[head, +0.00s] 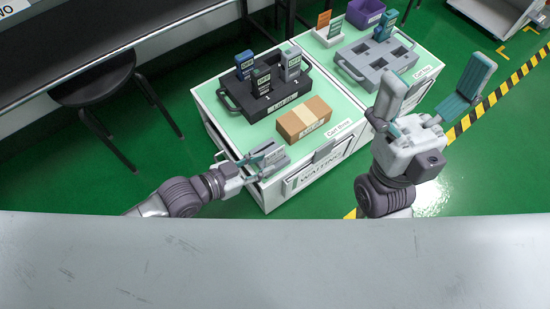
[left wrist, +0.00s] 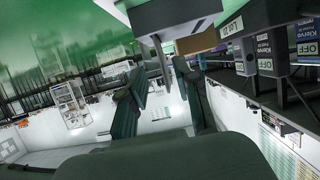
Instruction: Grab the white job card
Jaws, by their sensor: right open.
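My right gripper (head: 438,75) is open and empty, raised at the right in front of the right cart.
The left cart top (head: 215,105) holds a dark tray (head: 239,98) with several handheld testers and a cardboard box (head: 304,119). The right cart carries a grey tray (head: 376,62), a stand with orange and green cards (head: 328,32) and a purple bin (head: 365,13). A black stool (head: 93,80) stands left.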

